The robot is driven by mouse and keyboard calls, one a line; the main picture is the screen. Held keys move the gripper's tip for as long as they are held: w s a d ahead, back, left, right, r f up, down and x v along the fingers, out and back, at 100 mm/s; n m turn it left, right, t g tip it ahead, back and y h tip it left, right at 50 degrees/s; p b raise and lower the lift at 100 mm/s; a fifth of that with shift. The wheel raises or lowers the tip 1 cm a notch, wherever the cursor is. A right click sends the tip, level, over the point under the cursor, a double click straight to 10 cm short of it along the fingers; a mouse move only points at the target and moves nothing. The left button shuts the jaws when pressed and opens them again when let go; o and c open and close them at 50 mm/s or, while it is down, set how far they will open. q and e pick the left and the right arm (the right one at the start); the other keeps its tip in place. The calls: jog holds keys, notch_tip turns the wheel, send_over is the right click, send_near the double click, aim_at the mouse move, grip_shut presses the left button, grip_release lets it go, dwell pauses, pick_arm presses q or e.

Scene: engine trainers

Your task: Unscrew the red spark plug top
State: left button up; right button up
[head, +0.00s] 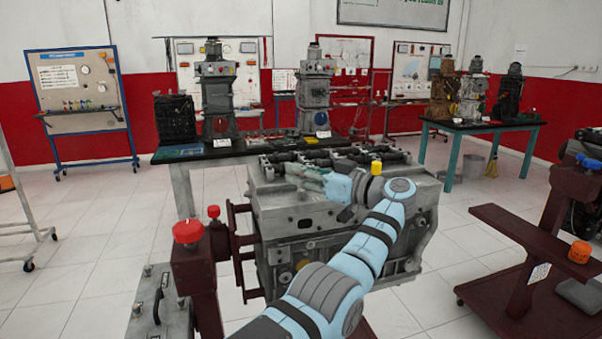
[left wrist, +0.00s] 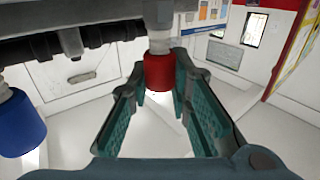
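The red spark plug top (left wrist: 158,72) hangs from a metal stem in the left wrist view. My left gripper (left wrist: 159,78) has its two green fingers spread, one on each side of the red top. The fingertips are close to its sides; I cannot tell whether they touch it. In the head view my left gripper (head: 308,174) is over the top of the engine block (head: 300,215), and the red top cannot be made out there. My right gripper is not in view.
A blue top (left wrist: 20,125) is left of the gripper in the wrist view. A yellow top (head: 377,168) stands on the engine beside my wrist. A dark red stand with a red knob (head: 188,231) is at the engine's left. Another dark red stand (head: 525,250) is at right.

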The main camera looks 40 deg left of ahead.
pick_arm(q)
jog(key=o, duration=0.5)
jog(key=d, duration=0.7)
jog(key=shift+w+d, duration=0.2)
jog(key=shift+d, duration=0.05)
jog(key=shift+a, duration=0.1)
